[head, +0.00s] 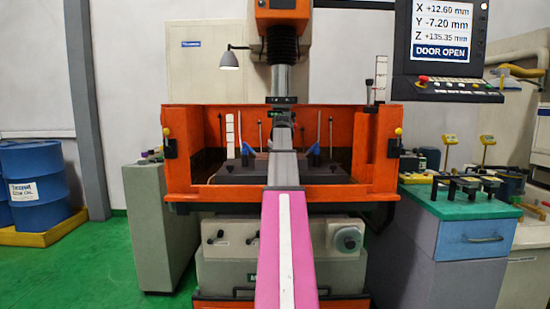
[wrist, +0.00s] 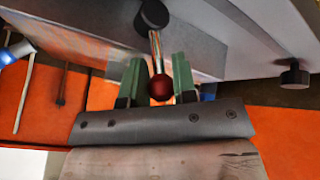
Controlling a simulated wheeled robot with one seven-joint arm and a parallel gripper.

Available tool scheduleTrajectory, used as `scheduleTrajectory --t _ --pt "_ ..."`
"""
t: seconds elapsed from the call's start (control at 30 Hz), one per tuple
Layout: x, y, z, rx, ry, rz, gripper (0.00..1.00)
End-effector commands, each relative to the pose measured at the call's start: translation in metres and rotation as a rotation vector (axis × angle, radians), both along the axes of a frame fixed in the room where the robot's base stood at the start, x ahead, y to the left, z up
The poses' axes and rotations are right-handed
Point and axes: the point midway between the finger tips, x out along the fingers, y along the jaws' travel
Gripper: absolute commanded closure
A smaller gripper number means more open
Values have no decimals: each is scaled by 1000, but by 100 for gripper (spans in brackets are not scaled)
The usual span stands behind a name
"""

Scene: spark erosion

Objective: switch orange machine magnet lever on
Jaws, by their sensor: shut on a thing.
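The orange machine (head: 182,185) stands ahead with its front open. My pink and grey arm reaches straight into its tank. In the wrist view, the magnet lever (wrist: 155,48) is a thin metal rod with a dark red ball knob (wrist: 160,87). It comes out of a round black hub (wrist: 152,14) on the side of a grey block (wrist: 95,32). My gripper (wrist: 157,68) has its green fingers on either side of the rod, shut on the lever near the knob. In the head view my arm hides the lever and the fingertips.
A second black knob (wrist: 294,74) sticks out of the grey block's side. The machine's vertical head (head: 281,75) hangs over the tank. A grey cabinet (head: 158,225) stands at left. A green-topped workbench (head: 460,210) with instruments stands at right.

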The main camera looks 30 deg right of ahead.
Motion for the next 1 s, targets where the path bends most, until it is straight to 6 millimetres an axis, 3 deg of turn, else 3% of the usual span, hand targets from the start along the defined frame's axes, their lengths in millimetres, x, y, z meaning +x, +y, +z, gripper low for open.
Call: scheduleTrajectory --t 0.4,0.9,0.93,1.0 --pt "-9 -9 -1 150 -82 -3 100" --pt "-10 -10 -1 165 -91 -4 100" --pt "-10 -10 -1 165 -91 -4 71" --pt "-10 -10 0 165 -93 -4 53"
